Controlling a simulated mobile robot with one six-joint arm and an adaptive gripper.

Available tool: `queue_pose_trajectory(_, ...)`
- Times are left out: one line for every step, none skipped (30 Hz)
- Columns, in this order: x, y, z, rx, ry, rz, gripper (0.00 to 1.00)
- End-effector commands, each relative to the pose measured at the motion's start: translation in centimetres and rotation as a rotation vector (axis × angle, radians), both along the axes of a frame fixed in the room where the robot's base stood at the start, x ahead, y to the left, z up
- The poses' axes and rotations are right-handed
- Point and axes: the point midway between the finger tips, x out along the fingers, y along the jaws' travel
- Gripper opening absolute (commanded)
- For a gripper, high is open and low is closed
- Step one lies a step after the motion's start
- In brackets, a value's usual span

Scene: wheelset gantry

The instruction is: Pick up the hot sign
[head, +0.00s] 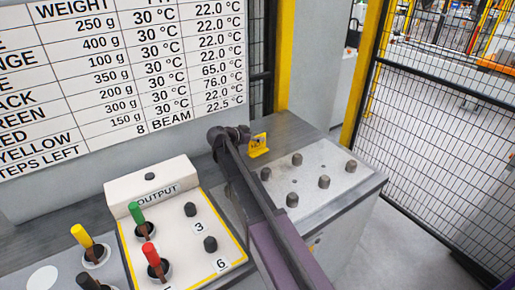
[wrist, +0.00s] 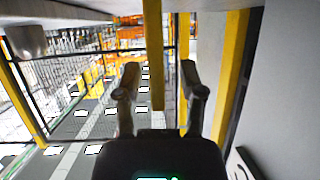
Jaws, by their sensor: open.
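The small yellow sign (head: 259,145), which I take to be the hot sign, stands upright on the grey bench top in the head view. Its dark marking is too small to read. My gripper (head: 242,132) is just left of the sign in that picture, at the far end of my arm. I cannot tell whether it touches the sign. In the wrist view my gripper (wrist: 160,75) shows two fingers spread apart with nothing clearly held between them.
A metal plate with several dark pegs (head: 323,182) lies right of my arm. An output box (head: 150,190) with coloured pegs stands at lower left, below a weight and temperature board (head: 120,70). A yellow post (head: 285,55) and mesh fence (head: 450,130) stand behind and right.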

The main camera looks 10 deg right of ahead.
Motion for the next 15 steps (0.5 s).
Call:
queue_pose_trajectory(-0.01,-0.01,0.01,0.0,0.0,0.0,0.51)
queue_pose_trajectory(-0.02,-0.01,0.01,0.0,0.0,0.0,0.51)
queue_pose_trajectory(-0.02,-0.01,0.01,0.0,0.0,0.0,0.51)
queue_pose_trajectory(-0.01,-0.05,0.01,0.0,0.0,-0.001,0.51)
queue_pose_trajectory(-0.01,-0.09,0.01,0.0,0.0,-0.001,0.51)
queue_pose_trajectory(-0.02,-0.1,0.01,0.0,0.0,-0.001,0.51)
queue_pose_trajectory(-0.02,-0.1,0.01,0.0,0.0,-0.001,0.51)
queue_pose_trajectory(-0.02,-0.1,0.01,0.0,0.0,-0.001,0.51)
queue_pose_trajectory(-0.02,-0.1,0.01,0.0,0.0,-0.001,0.51)
queue_pose_trajectory(-0.02,-0.1,0.01,0.0,0.0,-0.001,0.51)
queue_pose_trajectory(-0.02,-0.1,0.01,0.0,0.0,-0.001,0.46)
queue_pose_trajectory(-0.02,-0.1,0.01,0.0,0.0,-0.001,0.34)
queue_pose_trajectory(-0.02,-0.09,0.01,0.0,0.0,-0.001,0.25)
queue_pose_trajectory(-0.02,-0.09,0.01,0.0,0.0,-0.001,0.16)
queue_pose_trajectory(-0.02,-0.09,0.01,0.0,0.0,-0.001,0.04)
